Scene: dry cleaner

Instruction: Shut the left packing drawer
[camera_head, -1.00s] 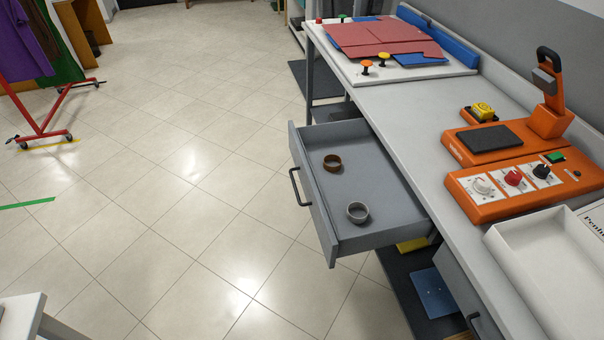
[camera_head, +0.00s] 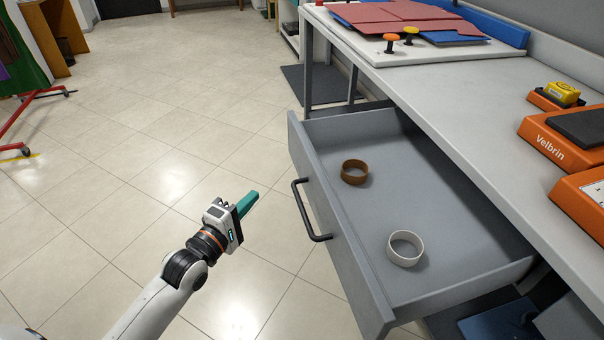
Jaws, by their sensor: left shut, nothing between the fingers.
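The left packing drawer (camera_head: 334,235) is grey and stands pulled well out from under the workbench. Its black bar handle (camera_head: 305,212) is on the front panel, which faces left. Inside lie a brown tape roll or ring (camera_head: 355,172) and a pale grey ring (camera_head: 404,249), apart from each other. My left gripper (camera_head: 248,204) is shut and empty, with teal fingers. It is over the floor to the left of the drawer front, a short gap away from the handle and not touching it. My right gripper is not in view.
The grey workbench top (camera_head: 450,110) runs along the right. It bears an orange Velbrin machine (camera_head: 553,143), a yellow block (camera_head: 562,92), orange and yellow knobs (camera_head: 391,40) and red sheets (camera_head: 400,14). The tiled floor left of the drawer is clear. A red rack (camera_head: 20,125) stands far left.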

